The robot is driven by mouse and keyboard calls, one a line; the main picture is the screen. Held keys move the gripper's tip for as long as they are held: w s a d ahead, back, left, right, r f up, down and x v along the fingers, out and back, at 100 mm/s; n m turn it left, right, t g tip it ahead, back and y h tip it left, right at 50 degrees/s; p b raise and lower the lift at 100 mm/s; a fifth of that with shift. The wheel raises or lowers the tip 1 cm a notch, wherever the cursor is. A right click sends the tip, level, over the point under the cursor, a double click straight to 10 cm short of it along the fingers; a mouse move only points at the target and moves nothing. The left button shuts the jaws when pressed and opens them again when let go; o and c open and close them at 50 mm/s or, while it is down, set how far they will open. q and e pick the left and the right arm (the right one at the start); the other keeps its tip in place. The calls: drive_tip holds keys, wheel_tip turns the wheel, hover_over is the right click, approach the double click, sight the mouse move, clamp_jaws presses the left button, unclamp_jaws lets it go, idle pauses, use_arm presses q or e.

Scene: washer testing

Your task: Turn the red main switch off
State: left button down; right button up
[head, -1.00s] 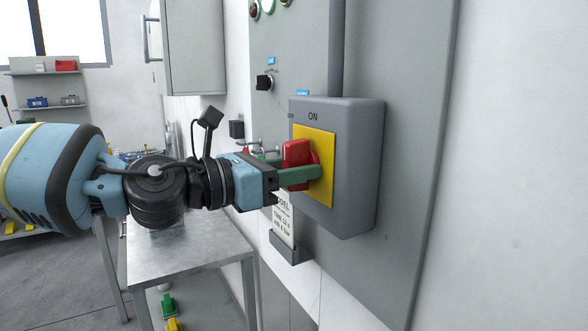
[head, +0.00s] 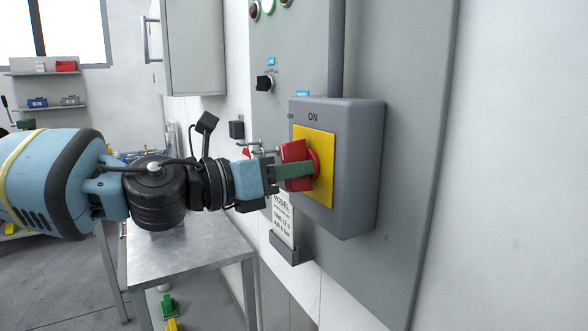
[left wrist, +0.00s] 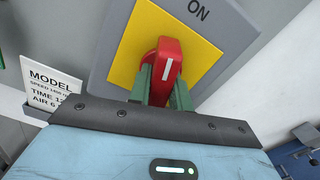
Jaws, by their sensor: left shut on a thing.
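The red main switch (head: 296,153) sits on a yellow plate (head: 325,180) on the front of a grey box (head: 355,165) marked ON at the top. My left gripper (head: 294,171) is shut on the switch's handle. In the left wrist view its green fingers stand on either side of the red handle (left wrist: 166,70). The handle's white mark leans to the left of the ON label (left wrist: 198,10). Part of another label shows at the box's upper left edge in the head view. My right gripper is not in view.
The box is on a grey panel (head: 405,150) with a black knob (head: 264,83) at its upper left. A metal table (head: 185,255) is under my left arm. The panel right of the box is clear.

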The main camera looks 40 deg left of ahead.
use_arm(q)
drive_tip(key=n, duration=0.3)
drive_tip(key=shift+n, duration=0.4)
drive_tip(key=n, duration=0.3)
drive_tip(key=shift+d+n, duration=0.1)
drive_tip(key=shift+n, duration=0.2)
drive_tip(key=n, duration=0.3)
drive_tip(key=shift+r+n, duration=0.1)
drive_tip(key=shift+n, duration=1.9)
drive_tip(key=shift+s+r, duration=0.1)
drive_tip(key=c, duration=1.3)
unclamp_jaws()
